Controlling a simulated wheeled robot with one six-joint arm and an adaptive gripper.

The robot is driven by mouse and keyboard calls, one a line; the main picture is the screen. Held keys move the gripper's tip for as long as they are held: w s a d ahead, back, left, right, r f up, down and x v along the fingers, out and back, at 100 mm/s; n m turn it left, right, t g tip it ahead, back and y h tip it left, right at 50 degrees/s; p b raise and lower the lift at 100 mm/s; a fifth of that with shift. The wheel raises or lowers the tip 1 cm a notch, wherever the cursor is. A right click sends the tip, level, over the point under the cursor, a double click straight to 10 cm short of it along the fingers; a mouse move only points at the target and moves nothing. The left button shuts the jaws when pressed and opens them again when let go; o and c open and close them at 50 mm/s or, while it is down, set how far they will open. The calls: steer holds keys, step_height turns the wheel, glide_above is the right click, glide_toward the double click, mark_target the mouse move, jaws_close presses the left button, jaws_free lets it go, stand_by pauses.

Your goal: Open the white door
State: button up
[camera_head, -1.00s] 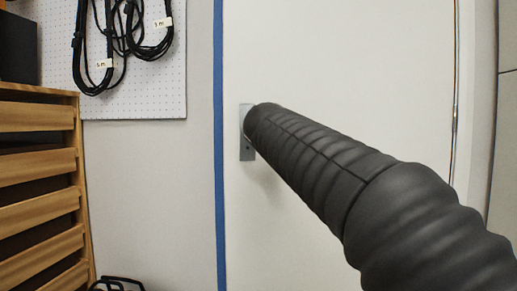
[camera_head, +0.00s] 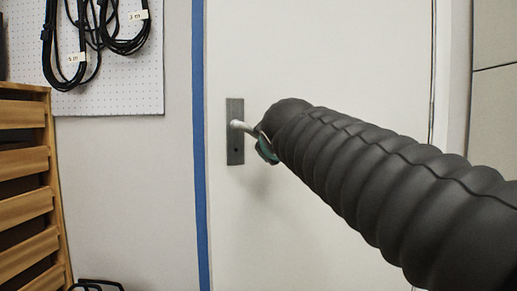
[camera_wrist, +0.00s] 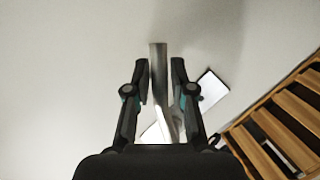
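The white door (camera_head: 320,60) fills the middle of the head view and looks closed, its left edge beside a blue strip. Its grey handle plate (camera_head: 235,150) is near that edge, with a light metal lever (camera_head: 240,124) sticking out. My gripper (camera_head: 264,147) is at the lever, mostly hidden behind my dark sleeved arm; a teal part shows. In the wrist view my gripper (camera_wrist: 161,80) has its fingers apart on either side of a metal bar of the handle (camera_wrist: 158,60). Narrow gaps seem to show beside the bar; firm contact is not visible.
A wooden slatted rack (camera_head: 25,195) stands at the left; it also shows at lower right in the wrist view (camera_wrist: 285,120). A pegboard (camera_head: 110,95) with coiled black cables hangs above. A dark object (camera_head: 95,285) lies low beside the rack. The door's right edge meets a pale frame.

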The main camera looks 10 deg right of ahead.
steer(key=shift+o, duration=0.5)
steer(key=v, duration=1.2)
